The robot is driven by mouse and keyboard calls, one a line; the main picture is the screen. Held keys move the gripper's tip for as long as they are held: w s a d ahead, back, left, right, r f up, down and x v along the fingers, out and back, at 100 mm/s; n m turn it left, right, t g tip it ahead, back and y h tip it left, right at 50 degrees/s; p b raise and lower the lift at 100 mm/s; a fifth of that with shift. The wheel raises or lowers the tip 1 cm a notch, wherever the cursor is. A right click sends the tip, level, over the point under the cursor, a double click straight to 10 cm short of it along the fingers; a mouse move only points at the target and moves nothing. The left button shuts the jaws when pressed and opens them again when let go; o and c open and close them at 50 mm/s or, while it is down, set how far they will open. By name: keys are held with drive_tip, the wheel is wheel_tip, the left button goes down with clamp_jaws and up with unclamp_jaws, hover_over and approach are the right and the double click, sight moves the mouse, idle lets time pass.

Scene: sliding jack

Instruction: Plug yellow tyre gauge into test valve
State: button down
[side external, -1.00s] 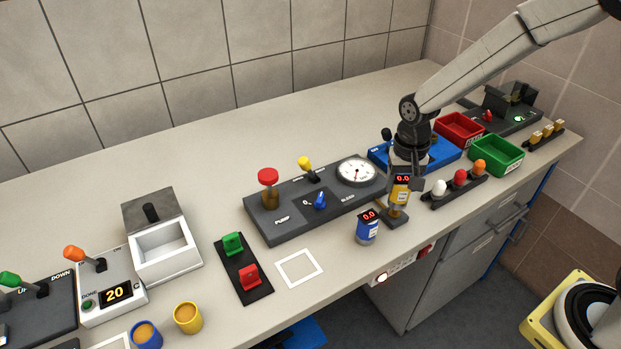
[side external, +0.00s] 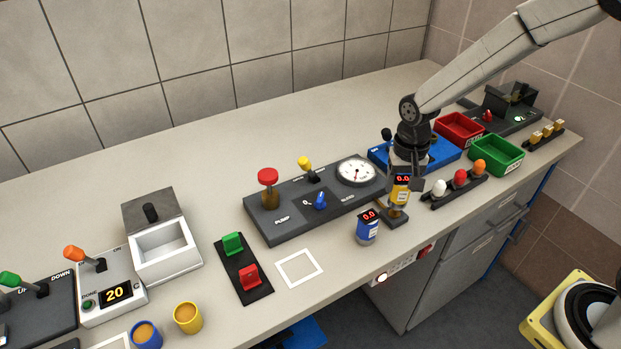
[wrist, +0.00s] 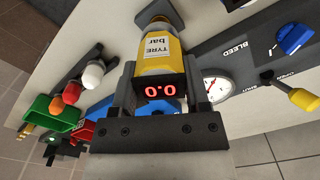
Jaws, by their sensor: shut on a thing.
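The yellow tyre gauge (side external: 400,193) stands upright at the front right of the bench, with a red "0.0" display. In the wrist view the tyre gauge (wrist: 158,55) sits between the two fingers, its label reading "TYRE bar". My gripper (side external: 403,180) is shut on its upper part from above. The gripper (wrist: 155,100) also shows in the wrist view. The gauge's lower end is at a small dark base (side external: 396,217); I cannot tell whether it is seated there. No part is clearly marked as the test valve.
A blue gauge (side external: 367,228) reading 0.0 stands just left. The dark pump panel (side external: 285,222) with dial (side external: 357,171) and levers lies behind left. A rack with white, red and orange knobs (side external: 459,189) is close on the right. A white square outline (side external: 299,267) is empty.

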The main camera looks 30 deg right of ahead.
sight(403, 181)
drive_tip(key=shift+f, duration=1.45)
unclamp_jaws()
drive_tip(key=shift+r, duration=0.1)
drive_tip(key=shift+r, duration=3.8)
drive_tip(key=shift+s, duration=0.1)
drive_tip(key=s+d+f+n+t, duration=0.1)
drive_tip(key=s+n, duration=0.5)
drive_tip(key=s, duration=0.6)
drive_tip(key=shift+d+t, duration=0.25)
drive_tip(key=shift+t, duration=0.55)
